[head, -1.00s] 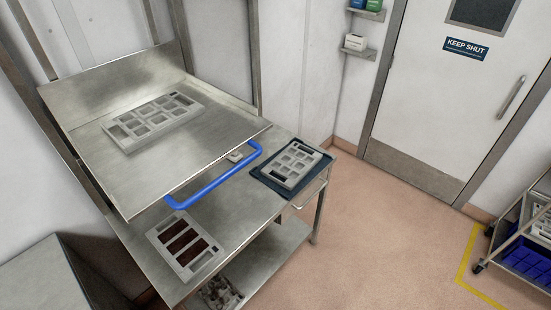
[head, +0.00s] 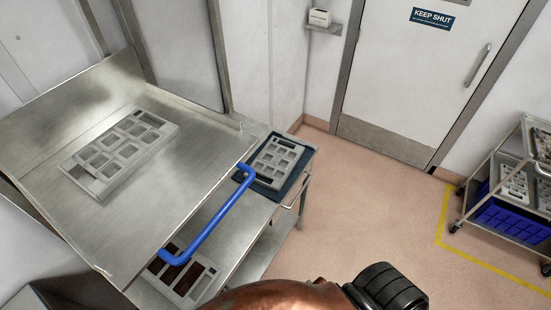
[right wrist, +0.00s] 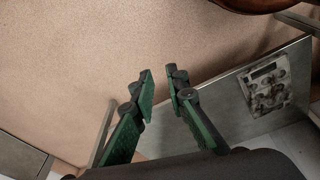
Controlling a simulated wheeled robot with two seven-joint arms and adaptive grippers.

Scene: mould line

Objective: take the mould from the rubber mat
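The mould (head: 278,160) is a light grey plate with several square pockets. It lies on the dark blue-grey rubber mat (head: 257,183) at the far right end of the steel bench, in the head view. In the right wrist view my right gripper (right wrist: 161,82) has its two green-padded fingers apart with nothing between them. It is over the floor, beside a steel shelf that bears a grey pocketed part. The mould and mat cannot be made out there. An arm link of mine shows at the bottom of the head view. My left gripper is in neither view.
A raised steel shelf (head: 177,185) with another grey mould (head: 121,153) and a blue handle (head: 207,220) stands left of the mat. A mould with dark red fillings (head: 193,284) lies partly under it. A trolley (head: 510,168) with blue crates stands right. Floor between is clear.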

